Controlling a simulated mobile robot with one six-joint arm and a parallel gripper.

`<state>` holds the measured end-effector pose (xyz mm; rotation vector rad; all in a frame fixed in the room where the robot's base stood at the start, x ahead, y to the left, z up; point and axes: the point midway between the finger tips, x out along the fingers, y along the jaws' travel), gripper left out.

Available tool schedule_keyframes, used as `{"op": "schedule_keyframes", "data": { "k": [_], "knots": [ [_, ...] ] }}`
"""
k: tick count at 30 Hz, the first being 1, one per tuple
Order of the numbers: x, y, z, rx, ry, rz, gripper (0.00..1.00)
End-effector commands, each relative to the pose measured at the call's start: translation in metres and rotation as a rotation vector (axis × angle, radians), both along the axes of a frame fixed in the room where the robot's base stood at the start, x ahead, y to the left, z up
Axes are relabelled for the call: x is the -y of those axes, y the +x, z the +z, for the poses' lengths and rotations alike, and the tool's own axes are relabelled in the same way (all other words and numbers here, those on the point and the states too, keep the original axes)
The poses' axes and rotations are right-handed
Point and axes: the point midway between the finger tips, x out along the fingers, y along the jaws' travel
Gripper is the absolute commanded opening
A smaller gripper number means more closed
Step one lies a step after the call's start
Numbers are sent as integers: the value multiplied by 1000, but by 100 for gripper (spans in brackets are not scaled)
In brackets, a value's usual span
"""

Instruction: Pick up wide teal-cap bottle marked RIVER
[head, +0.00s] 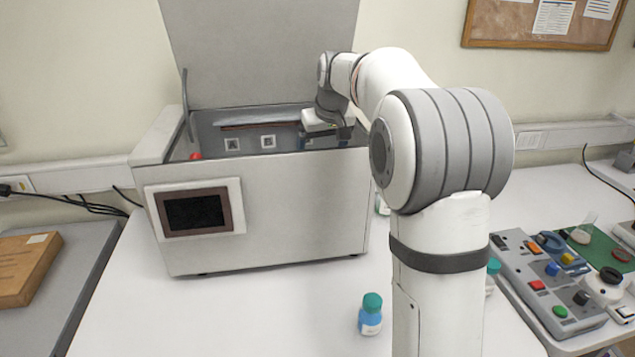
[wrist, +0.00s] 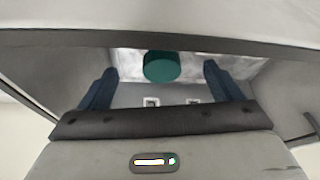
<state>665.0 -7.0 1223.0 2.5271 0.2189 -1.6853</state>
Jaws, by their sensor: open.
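My gripper (head: 327,135) reaches down into the open chamber of the large grey machine (head: 275,215). In the wrist view my gripper (wrist: 160,70) is open, with one dark blue finger on each side of a round teal cap (wrist: 161,67). The cap is seen from above and appears apart from both fingers. The body and any label of that bottle are hidden, so I cannot read RIVER. In the head view the machine's front wall hides this bottle.
A blue bottle with a teal cap (head: 371,314) stands on the white table in front of the machine. Other bottles (head: 382,206) (head: 492,277) are partly hidden by my arm. The raised lid (head: 260,50) stands behind the chamber. A control panel (head: 548,285) lies at right.

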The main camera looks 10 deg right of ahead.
Motion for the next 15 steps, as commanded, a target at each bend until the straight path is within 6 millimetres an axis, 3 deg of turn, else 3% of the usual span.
{"op": "schedule_keyframes", "data": {
  "k": [15],
  "knots": [
    [-11, 25, -55, -1, 1, 19, 86]
  ]
}}
